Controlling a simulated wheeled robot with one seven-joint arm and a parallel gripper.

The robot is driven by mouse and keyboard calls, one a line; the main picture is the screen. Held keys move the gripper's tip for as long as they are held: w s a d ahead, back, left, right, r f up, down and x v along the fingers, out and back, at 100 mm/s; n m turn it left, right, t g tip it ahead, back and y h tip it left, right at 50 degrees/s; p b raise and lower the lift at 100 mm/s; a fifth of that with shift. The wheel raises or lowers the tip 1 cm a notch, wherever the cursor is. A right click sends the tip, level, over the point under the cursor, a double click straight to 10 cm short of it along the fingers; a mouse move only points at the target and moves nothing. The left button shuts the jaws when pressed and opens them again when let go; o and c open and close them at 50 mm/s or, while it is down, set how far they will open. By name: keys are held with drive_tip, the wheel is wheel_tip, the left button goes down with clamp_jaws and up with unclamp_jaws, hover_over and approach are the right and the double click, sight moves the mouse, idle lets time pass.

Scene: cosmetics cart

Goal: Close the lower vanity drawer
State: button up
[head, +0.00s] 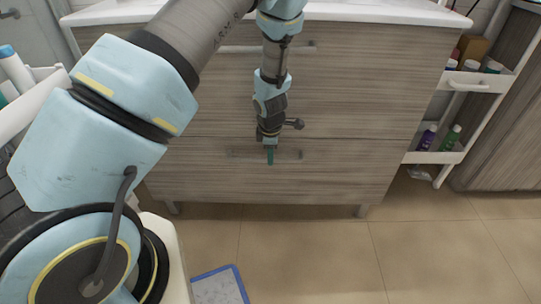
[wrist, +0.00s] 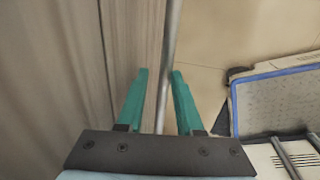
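The vanity's lower drawer (head: 345,172) has a wood-grain front and a thin horizontal bar handle (head: 290,155). It looks nearly flush with the front above; I cannot tell whether a small gap is left. My gripper (head: 270,156) points down in front of this drawer at its handle. In the wrist view, my gripper's two green fingers (wrist: 160,100) are apart, with the grey handle bar (wrist: 170,50) passing between them. Some space shows beside the bar, so they do not look clamped on it. The drawer front (wrist: 135,45) lies just left of the fingers.
An upper drawer (head: 350,85) with its own handle sits above, under a white countertop (head: 370,12). A white rack (head: 440,157) with bottles stands at the right. A blue-edged grey item (head: 218,287) lies on the floor. The tiled floor (head: 310,250) in front is otherwise clear.

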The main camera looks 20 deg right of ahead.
drive_tip(key=o, duration=0.3)
drive_tip(key=p+v, duration=0.3)
drive_tip(key=v, duration=0.8)
drive_tip(key=shift+f, duration=0.1)
